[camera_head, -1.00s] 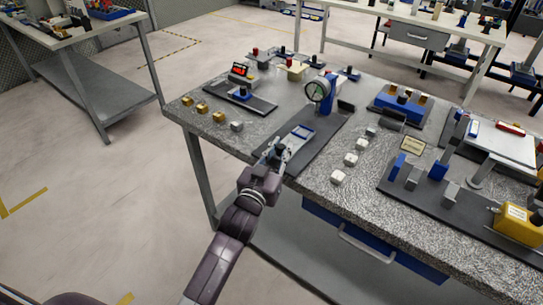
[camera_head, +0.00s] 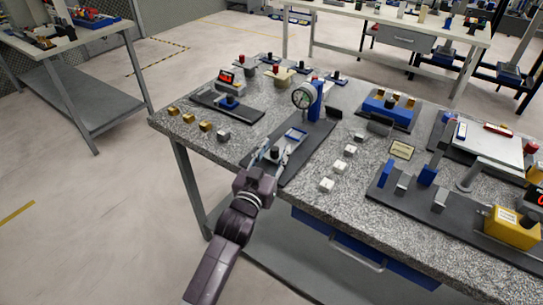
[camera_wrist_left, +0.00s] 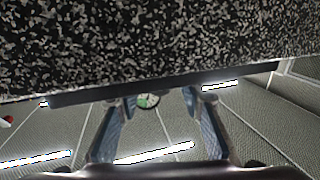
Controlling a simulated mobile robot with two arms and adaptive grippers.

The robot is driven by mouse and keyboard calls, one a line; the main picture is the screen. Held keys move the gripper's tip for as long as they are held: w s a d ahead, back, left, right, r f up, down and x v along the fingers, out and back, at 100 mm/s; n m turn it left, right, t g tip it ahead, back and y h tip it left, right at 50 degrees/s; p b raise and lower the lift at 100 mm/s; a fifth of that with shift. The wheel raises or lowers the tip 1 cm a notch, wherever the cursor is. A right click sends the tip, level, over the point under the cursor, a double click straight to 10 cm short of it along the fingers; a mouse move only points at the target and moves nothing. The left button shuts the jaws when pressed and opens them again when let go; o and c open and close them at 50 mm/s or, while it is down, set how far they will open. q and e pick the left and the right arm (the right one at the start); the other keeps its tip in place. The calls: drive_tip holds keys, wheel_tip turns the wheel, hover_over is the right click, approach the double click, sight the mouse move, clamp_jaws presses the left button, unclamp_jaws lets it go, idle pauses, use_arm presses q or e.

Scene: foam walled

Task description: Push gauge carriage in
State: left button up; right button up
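The gauge has a round white-faced dial (camera_head: 303,96) on a blue column (camera_head: 317,98), standing on a dark base plate (camera_head: 306,150). My right gripper is not in view.
White cubes (camera_head: 338,168) stand right of the plate, and brass and grey cubes (camera_head: 205,125) stand to the left. A dark fixture with a red display (camera_head: 227,77) is at the back left. A yellow block (camera_head: 510,227) and a blue-post fixture (camera_head: 427,175) fill the right side.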

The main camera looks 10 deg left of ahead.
use_arm(q)
drive_tip(key=s+a, duration=0.1)
drive_tip(key=s, duration=1)
drive_tip(key=shift+s, duration=0.4)
